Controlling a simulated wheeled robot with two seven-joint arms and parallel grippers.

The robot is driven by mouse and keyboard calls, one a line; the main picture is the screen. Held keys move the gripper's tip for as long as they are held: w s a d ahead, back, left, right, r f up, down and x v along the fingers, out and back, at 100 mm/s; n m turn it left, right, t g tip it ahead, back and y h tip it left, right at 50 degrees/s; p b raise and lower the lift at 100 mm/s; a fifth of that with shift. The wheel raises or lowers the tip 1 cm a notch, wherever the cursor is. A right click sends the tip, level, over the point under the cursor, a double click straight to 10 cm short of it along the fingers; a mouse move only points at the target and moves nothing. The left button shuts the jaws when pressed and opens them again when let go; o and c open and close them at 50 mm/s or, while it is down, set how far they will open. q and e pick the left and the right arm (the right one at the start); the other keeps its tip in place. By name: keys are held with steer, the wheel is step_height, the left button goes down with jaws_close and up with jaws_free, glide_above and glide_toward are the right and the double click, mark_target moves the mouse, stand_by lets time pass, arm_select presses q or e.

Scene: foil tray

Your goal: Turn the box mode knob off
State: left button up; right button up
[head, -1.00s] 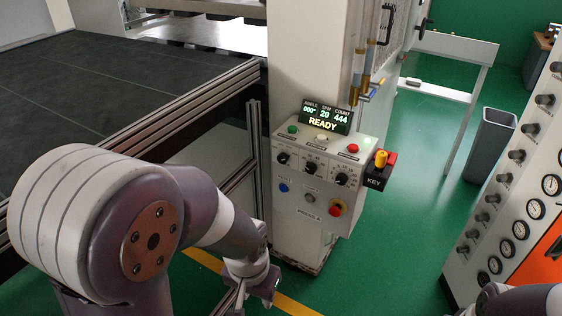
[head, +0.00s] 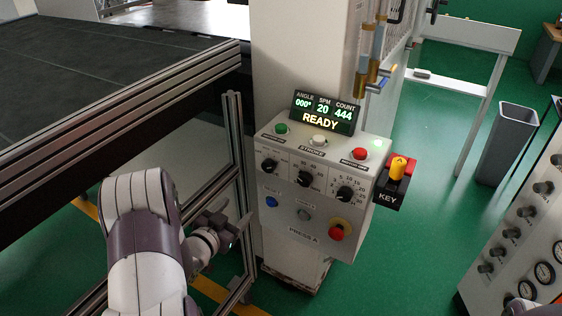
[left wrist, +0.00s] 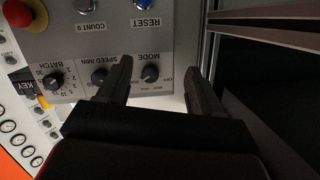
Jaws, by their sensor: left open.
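The control box (head: 300,240) is grey with a lit READY display. Its mode knob (head: 269,165), black and round, is the leftmost of three on the upper row. The mode knob also shows in the left wrist view (left wrist: 150,73), upside down, with its MODE label above it. My left gripper (head: 234,216) is open and empty, left of the box and below the mode knob's level. In the left wrist view the open fingers (left wrist: 157,70) appear either side of the knob, apart from it. The knob's exact pointer setting is too small to tell. My right gripper is not in view.
A red emergency button (head: 337,232) and a yellow key switch (head: 398,168) are on the box's right side. A dark table with an aluminium frame (head: 236,150) stands close at left. A gauge panel (head: 530,220) and grey bin (head: 508,140) are at right.

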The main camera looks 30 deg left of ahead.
mark_target(266, 168)
arm_select(q)
step_height(266, 168, up, 5)
steer(key=w+d+m+t+h, duration=0.1)
steer(key=d+t, duration=0.1)
steer(key=w, duration=1.1)
steer(key=shift+w+f, duration=0.2)
steer(key=shift+w, duration=0.15)
steer(key=shift+s+r, duration=0.1)
steer(key=c, duration=1.1)
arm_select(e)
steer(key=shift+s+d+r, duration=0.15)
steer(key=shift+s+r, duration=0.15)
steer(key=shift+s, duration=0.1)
